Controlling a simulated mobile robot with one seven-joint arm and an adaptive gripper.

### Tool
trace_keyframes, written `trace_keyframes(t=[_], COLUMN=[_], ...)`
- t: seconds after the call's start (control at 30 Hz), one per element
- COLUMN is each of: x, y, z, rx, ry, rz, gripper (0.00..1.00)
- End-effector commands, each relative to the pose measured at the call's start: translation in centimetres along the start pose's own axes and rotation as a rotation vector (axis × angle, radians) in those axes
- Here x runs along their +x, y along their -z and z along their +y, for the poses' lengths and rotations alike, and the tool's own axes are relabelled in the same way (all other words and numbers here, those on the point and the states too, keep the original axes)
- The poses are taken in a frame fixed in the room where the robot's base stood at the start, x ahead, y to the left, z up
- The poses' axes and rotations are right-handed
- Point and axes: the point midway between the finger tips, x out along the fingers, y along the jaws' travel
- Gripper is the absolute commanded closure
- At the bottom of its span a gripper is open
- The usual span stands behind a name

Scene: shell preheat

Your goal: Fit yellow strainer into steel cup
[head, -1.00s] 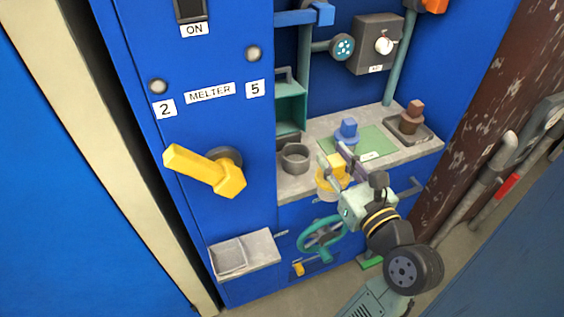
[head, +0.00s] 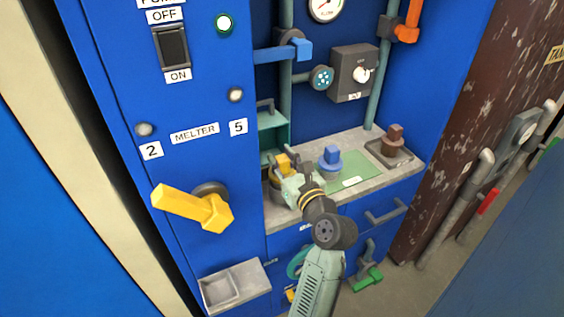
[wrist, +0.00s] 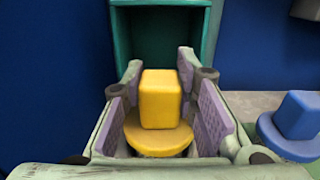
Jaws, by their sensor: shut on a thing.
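The yellow strainer (head: 284,163), a block knob on a round disc, is held between the purple pads of my gripper (head: 294,172). In the wrist view the strainer (wrist: 159,105) stands upright between the pads. The steel cup (head: 277,196) is on the left end of the grey counter, mostly hidden behind my gripper. The strainer is at the cup's place in the head view; whether it is seated in the cup or just above it I cannot tell. The cup does not show in the wrist view.
A blue knobbed piece (head: 330,160) stands on the green mat (head: 358,173) right of my gripper. A brown knobbed piece (head: 393,138) sits in a tray at the counter's right end. A teal open box (head: 273,130) stands just behind the cup.

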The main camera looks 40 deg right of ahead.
Motion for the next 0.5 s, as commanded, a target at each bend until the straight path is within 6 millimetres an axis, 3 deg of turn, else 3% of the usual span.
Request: trace_keyframes(t=[0.1, 0.5], x=[-0.06, -0.04], y=[1.09, 1.53], z=[-0.03, -0.02], rx=[0.002, 0.000], ry=[0.001, 0.000], rz=[-0.001, -0.002], gripper=[1.00, 1.00])
